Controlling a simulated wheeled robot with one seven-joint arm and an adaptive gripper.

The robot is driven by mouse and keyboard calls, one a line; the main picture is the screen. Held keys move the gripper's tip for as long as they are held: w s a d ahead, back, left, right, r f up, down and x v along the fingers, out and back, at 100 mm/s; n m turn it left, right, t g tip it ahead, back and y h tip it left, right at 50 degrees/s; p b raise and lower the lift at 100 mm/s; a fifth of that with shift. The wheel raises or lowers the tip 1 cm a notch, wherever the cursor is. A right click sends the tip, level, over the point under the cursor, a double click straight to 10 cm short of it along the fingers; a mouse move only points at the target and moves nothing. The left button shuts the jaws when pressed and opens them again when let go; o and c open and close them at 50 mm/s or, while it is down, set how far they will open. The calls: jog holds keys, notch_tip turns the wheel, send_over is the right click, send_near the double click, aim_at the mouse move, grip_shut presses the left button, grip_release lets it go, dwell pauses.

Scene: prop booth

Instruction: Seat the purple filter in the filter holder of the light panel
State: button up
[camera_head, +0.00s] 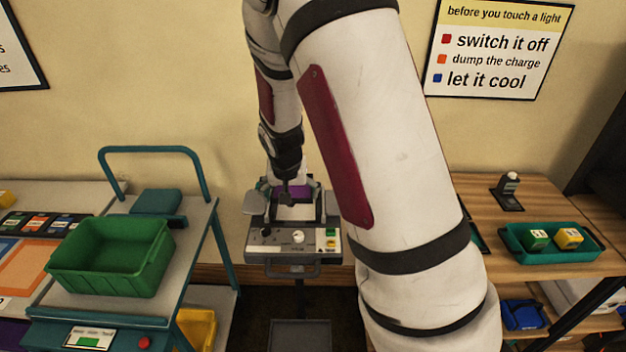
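The light panel (265,243) stands in the middle of the camera_head view, a grey unit with a white knob, small coloured buttons and a front handle. A patch of purple, seemingly the purple filter (303,190), shows at its top, partly hidden by my wrist. My gripper (290,202) points down at the upper part of the panel, in front of the purple. The fingers are too small and dark to tell open from shut, or whether they touch the filter. The filter holder cannot be made out clearly.
A teal cart (195,240) with a green bin (110,285) stands left of the panel. A wooden table (545,205) at the right bears a teal tray (553,258) with a green and a yellow block. My arm hides the area right of the panel.

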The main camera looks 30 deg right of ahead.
aim_at(296, 216)
jog(key=shift+w+d+f, duration=0.1)
jog(key=shift+d, duration=0.4)
jog(key=shift+f+b, duration=1.05)
jog(key=shift+f, duration=1.7)
jog(key=shift+f, duration=0.6)
jog(key=o, duration=1.1)
jog(key=v, duration=1.2)
jog(key=shift+d, duration=0.1)
